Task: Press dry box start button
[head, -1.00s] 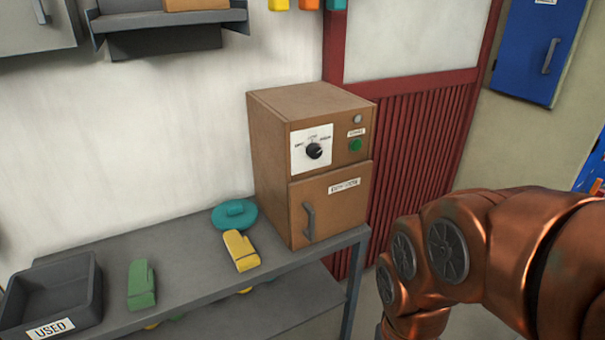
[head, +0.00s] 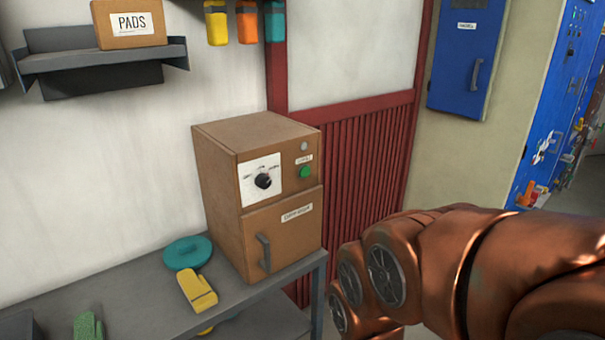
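The dry box (head: 222,180) is a brown cabinet on the right end of a grey bench. Its upper front has a white dial plate with a black knob (head: 264,181). Right of the dial is a green button (head: 305,172), with a small label and a grey round lamp (head: 304,146) above it. The lower door (head: 290,235) is closed and has a grey handle. My copper arm fills the lower right, to the right of the box and apart from it in the picture. My gripper is outside the view.
The grey bench (head: 130,290) also holds a teal round pad (head: 187,253), a yellow mitt (head: 197,291) and a green mitt (head: 88,326). A shelf (head: 60,62) with a PADS box (head: 130,22) is above. A blue wall cabinet (head: 465,50) hangs at the right.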

